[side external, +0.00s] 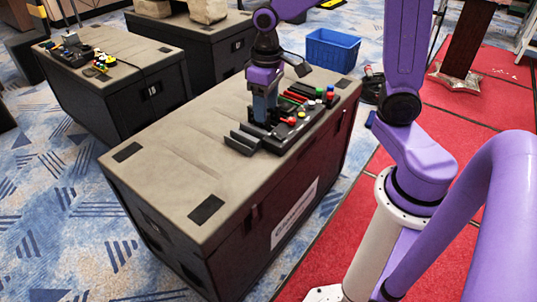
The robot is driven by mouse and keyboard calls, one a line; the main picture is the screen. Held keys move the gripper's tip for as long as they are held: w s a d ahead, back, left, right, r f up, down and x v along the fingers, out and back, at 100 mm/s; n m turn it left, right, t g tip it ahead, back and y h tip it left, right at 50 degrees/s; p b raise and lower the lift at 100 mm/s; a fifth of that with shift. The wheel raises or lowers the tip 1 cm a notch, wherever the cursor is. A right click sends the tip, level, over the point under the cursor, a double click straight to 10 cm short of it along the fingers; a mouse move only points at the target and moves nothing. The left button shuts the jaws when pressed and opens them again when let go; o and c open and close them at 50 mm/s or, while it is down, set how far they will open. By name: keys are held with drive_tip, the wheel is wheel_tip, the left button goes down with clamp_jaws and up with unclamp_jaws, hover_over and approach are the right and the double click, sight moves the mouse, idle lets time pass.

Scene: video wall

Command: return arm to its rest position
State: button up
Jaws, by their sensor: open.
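My gripper (265,112) points down at the far half of a dark case with a grey top (165,185). It is low over a black tray-like holder (243,143) that carries several small coloured pieces. Nothing is clearly seen between the fingers.
A second case (115,85) with small coloured items stands at the back left, another behind it (205,40). A blue crate (332,50) sits on the floor beyond. The near half of the case top is clear. Red carpet (490,120) lies at right.

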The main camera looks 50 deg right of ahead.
drive_tip(key=s+a+n, duration=0.2)
drive_tip(key=s+n, duration=0.8)
drive_tip(key=s, duration=1)
drive_tip(key=shift+s+a+r, duration=0.2)
drive_tip(key=shift+a+r, duration=0.1)
drive_tip(key=shift+r, duration=0.05)
